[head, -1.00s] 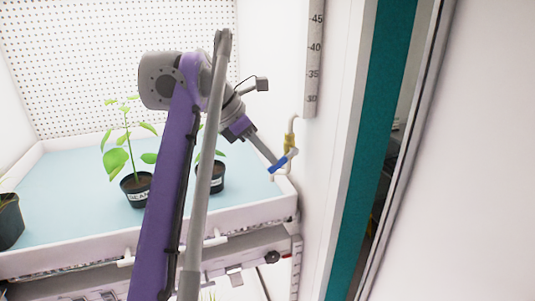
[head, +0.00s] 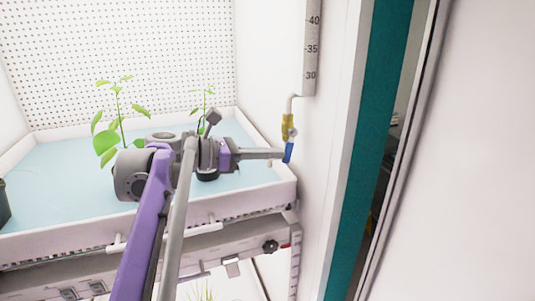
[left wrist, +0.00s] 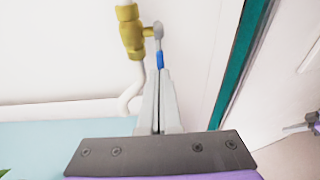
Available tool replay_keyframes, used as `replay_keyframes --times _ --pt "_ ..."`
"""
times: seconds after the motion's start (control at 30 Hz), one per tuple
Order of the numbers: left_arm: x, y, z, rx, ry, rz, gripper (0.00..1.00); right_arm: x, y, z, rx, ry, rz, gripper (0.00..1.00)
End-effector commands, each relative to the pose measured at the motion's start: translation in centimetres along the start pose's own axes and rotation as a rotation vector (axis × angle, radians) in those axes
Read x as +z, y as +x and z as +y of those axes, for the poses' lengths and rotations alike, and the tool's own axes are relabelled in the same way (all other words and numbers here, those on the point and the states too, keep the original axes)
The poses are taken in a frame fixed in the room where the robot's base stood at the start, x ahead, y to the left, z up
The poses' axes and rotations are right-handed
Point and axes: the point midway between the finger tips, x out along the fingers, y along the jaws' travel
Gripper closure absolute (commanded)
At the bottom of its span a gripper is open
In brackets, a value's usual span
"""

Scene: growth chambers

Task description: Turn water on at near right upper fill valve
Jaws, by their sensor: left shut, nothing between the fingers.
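The fill valve is a brass body (head: 288,127) with a blue lever (head: 289,152), on the white wall below a grey scale strip. The lever hangs about straight down. In the left wrist view the brass body (left wrist: 132,38) is just left of the blue lever (left wrist: 160,58). My left gripper (head: 282,154) is shut and empty, its fingertips at the lever from the left; they seem to touch it. The fingers hide the lever's lower part in the left wrist view. A small grey and purple part at that view's right edge looks like my right gripper (left wrist: 300,127); its jaws are unclear.
A white-rimmed tray (head: 245,202) with a pale blue bed and potted plants (head: 107,140) lies left of the valve. A teal door edge (head: 368,150) and a white panel (head: 470,170) stand to the right. A pale pipe runs below the valve.

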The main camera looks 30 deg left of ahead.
Motion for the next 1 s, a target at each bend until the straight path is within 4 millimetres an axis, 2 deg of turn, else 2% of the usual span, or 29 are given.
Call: replay_keyframes --times 0.17,1.0 --pt "-0.5 0.6 0.0 -0.001 -0.001 -0.111 1.0 0.1 0.2 0.0 0.0 0.0 -0.001 1.0" --pt "-0.8 1.3 0.0 -0.001 0.0 -0.101 1.0 0.1 0.1 0.0 0.0 0.0 -0.001 1.0"
